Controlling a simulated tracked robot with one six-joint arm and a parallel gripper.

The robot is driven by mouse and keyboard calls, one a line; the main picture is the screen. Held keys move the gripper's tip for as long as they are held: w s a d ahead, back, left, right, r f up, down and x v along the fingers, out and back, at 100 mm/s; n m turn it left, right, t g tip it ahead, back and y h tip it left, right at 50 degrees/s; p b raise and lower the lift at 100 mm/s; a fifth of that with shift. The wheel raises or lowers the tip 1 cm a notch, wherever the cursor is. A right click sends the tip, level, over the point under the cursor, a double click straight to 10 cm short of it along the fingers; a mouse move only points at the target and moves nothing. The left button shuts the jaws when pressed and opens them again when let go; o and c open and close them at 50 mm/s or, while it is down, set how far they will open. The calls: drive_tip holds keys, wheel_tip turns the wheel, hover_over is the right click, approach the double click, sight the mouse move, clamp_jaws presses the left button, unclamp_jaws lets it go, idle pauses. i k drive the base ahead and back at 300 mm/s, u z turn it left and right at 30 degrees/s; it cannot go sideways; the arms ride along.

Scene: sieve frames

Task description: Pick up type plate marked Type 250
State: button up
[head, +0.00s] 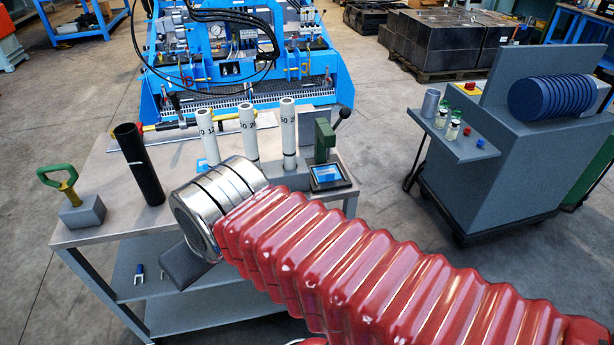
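I cannot make out a plate reading Type 250. Three upright white tubes with dark printed marks stand on the grey cart top: a left tube (208,140), a middle tube (248,135) and a right tube (288,130). Their marks are only partly legible; the right one seems to end in 50. My red ribbed arm with its chrome wrist reaches over the cart's front edge. A dark grey part below the wrist, seemingly my gripper (187,266), shows beside that edge. Its fingertips are not clear, so I cannot tell whether it is open or holds anything.
On the cart (100,232) stand a black tube (138,165), a green-handled block (80,205) and a green device (325,140) by a small screen (328,176). Blue machinery (240,60) stands behind. A grey trolley (490,165) is at right, beyond open floor.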

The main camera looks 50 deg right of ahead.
sight(327, 171)
drive_tip(key=u, duration=2.4)
drive_tip(key=k, duration=1.8)
drive_tip(key=u, duration=0.2)
